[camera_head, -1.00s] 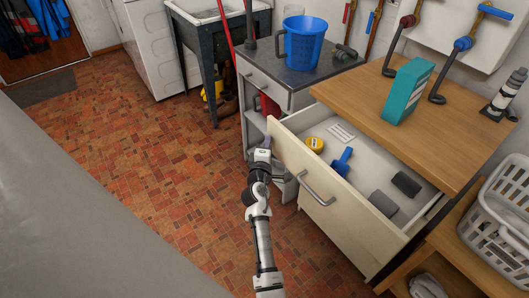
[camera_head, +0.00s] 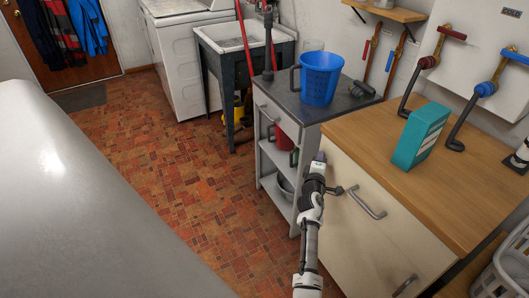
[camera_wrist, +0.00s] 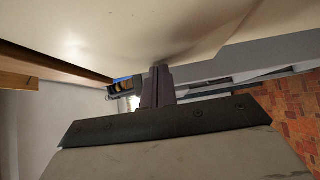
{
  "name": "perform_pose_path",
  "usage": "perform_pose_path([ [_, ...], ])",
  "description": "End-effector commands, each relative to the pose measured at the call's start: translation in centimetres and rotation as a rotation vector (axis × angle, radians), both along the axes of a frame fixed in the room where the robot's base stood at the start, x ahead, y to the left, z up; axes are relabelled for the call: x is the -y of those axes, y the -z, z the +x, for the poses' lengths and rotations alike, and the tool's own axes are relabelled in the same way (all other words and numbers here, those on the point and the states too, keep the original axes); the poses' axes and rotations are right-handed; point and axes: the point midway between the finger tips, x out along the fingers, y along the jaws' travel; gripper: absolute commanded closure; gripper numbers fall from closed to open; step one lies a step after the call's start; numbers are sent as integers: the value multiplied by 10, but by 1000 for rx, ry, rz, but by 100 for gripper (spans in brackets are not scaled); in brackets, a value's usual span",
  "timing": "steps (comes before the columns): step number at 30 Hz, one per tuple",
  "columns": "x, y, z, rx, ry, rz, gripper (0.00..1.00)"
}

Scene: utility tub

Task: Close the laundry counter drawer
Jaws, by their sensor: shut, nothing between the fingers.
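The laundry counter drawer (camera_head: 345,178) has a cream front with a grey bar handle (camera_head: 367,203). In the head view its front sits right under the wooden counter top (camera_head: 385,130), with no open interior showing. I cannot tell whether a thin gap remains. My gripper (camera_head: 319,158) is shut and empty at the drawer front's far left upper corner. In the wrist view the shut fingers (camera_wrist: 157,85) reach up to a cream surface (camera_wrist: 130,35) and seem to touch it. The drawer's contents are hidden.
A teal box (camera_head: 420,135) stands on the wooden top. A grey counter (camera_head: 300,103) with a blue bucket (camera_head: 320,77) and open shelves stands to the left. A laundry basket (camera_head: 505,270) is at the lower right. The brick-red floor (camera_head: 165,160) on the left is clear.

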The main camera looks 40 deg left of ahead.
Motion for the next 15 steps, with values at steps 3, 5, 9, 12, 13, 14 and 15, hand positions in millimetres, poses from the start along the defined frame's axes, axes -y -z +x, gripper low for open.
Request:
perform_pose_path([
  [3,2,0,6,0,1,-1,100],
  [5,3,0,8,0,0,-1,100],
  [9,4,0,11,0,1,0,100],
  [12,5,-1,12,1,3,0,100],
  [13,6,-1,13,1,4,0,100],
  [14,6,-1,13,2,5,1,100],
  [15,6,-2,13,2,5,1,100],
])
